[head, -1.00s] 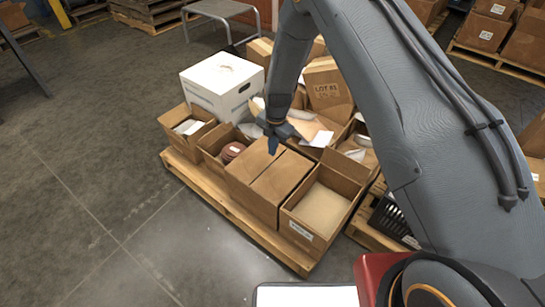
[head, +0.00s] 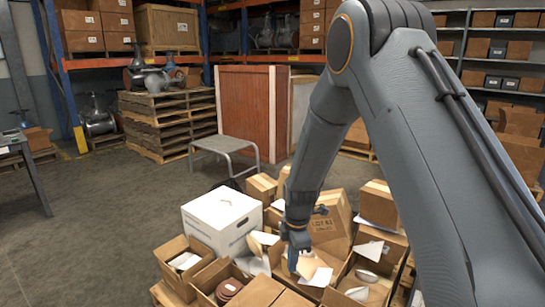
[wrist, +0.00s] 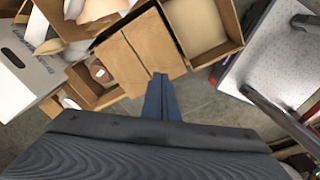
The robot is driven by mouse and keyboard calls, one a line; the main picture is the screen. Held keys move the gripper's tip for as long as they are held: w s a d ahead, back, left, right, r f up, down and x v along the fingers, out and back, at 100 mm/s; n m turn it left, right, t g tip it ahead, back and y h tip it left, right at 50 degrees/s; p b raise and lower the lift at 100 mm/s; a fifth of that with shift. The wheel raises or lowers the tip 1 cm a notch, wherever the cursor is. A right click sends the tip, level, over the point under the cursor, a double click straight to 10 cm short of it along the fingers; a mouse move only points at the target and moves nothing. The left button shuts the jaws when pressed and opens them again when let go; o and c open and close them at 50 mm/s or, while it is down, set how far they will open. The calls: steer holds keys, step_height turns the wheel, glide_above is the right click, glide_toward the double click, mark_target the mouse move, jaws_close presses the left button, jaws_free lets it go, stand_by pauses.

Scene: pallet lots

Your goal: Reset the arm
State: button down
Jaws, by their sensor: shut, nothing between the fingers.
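My gripper (head: 293,264) hangs at the end of my bent arm, over the boxes of the pallet lot in the head view. In the wrist view my gripper (wrist: 161,76) has its two fingers together with nothing between them. Below it lies a closed brown box (wrist: 140,50). An open empty-looking box (wrist: 198,25) stands beside that one. My arm hides part of the lot in the head view.
A white box (head: 222,220) and a box marked LOT 61 (head: 328,222) stand at the back of the lot. Stacked pallets (head: 168,122), racks and a shelf unit (head: 490,60) lie farther back.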

steer(key=s+d+r+m+p, duration=0.2)
steer(key=s+d+r+m, duration=0.2)
steer(key=s+r+m, duration=0.3)
steer(key=s+d+r+m+p, duration=0.3)
steer(key=s+d+r+m, duration=0.2)
steer(key=s, duration=0.6)
steer(key=s+d+r+m+p, duration=0.3)
steer(key=s+r+m, duration=0.5)
steer(key=r, duration=0.3)
steer(key=shift+s+d+m, duration=0.4)
steer(key=shift+s+d, duration=0.3)
steer(key=shift+s, duration=0.05)
